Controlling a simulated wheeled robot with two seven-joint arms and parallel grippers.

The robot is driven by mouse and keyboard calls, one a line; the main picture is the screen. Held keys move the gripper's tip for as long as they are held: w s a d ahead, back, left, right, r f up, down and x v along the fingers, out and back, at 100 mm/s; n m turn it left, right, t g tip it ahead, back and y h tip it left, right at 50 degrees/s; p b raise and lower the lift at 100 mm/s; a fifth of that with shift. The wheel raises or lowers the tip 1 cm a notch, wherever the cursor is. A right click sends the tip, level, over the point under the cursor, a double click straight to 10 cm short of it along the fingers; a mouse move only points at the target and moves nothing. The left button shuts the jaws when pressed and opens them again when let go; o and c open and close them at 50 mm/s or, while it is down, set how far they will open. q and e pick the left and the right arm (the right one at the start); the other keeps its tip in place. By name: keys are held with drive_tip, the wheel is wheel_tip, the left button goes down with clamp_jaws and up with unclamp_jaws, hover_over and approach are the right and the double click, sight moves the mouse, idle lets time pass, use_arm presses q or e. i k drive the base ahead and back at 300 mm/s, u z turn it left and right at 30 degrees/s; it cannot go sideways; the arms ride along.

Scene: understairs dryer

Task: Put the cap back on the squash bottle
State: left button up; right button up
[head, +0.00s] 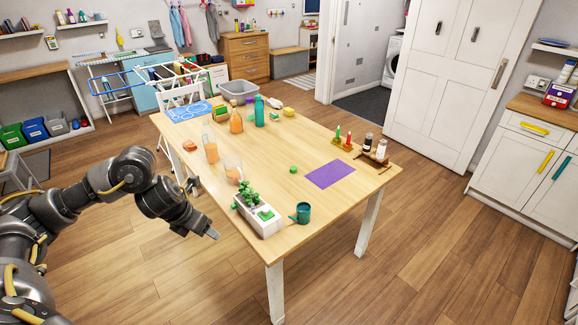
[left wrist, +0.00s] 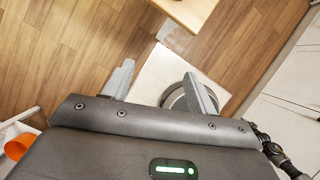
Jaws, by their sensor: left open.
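An orange bottle (head: 236,122), which looks like the squash bottle, stands upright on the wooden table (head: 235,165) near a taller teal bottle (head: 259,112). A small green piece (head: 293,169), possibly the cap, lies on the table left of the purple mat; its shape is too small to be sure. My left gripper (head: 212,235) is off the table's near left edge, apart from both. In the left wrist view its two fingers (left wrist: 160,88) are spread with nothing held between them. My right gripper is not in view.
A rack with dark bottles (head: 376,150) stands at the right end. A grey tub (head: 239,90) is at the back.

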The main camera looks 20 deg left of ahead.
sight(208, 135)
drive_tip(key=z, duration=0.05)
drive_tip(key=i, duration=1.8)
